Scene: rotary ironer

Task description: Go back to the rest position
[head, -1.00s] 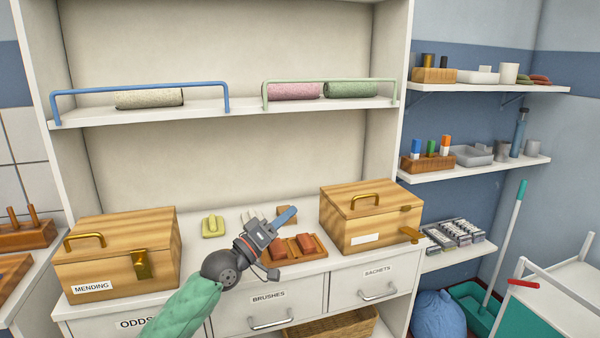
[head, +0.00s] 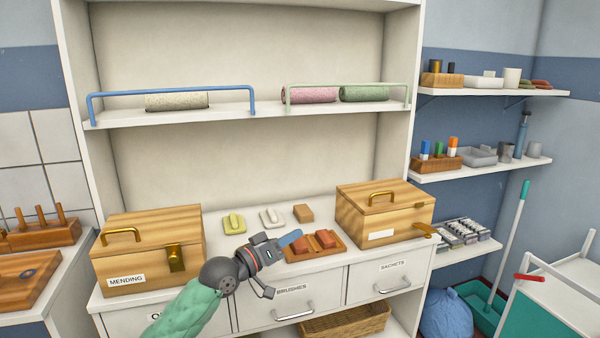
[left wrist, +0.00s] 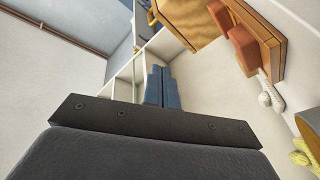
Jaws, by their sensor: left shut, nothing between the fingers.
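My left gripper (head: 291,238) reaches in from the bottom middle in the head view. Its blue fingers are shut with nothing between them. It is in front of the cabinet counter, just left of the wooden tray (head: 341,243) with two reddish-brown blocks (head: 325,238). In the left wrist view the blue fingers (left wrist: 162,88) lie together, and the tray (left wrist: 275,50) shows at the upper right. My right gripper is not in view.
The mending box (head: 150,245) stands left on the counter, and another wooden box (head: 385,212) stands right. A yellow brush-like item (head: 234,223), a pale one (head: 271,217) and a wooden block (head: 303,213) lie behind the gripper. Drawers (head: 290,294) are below.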

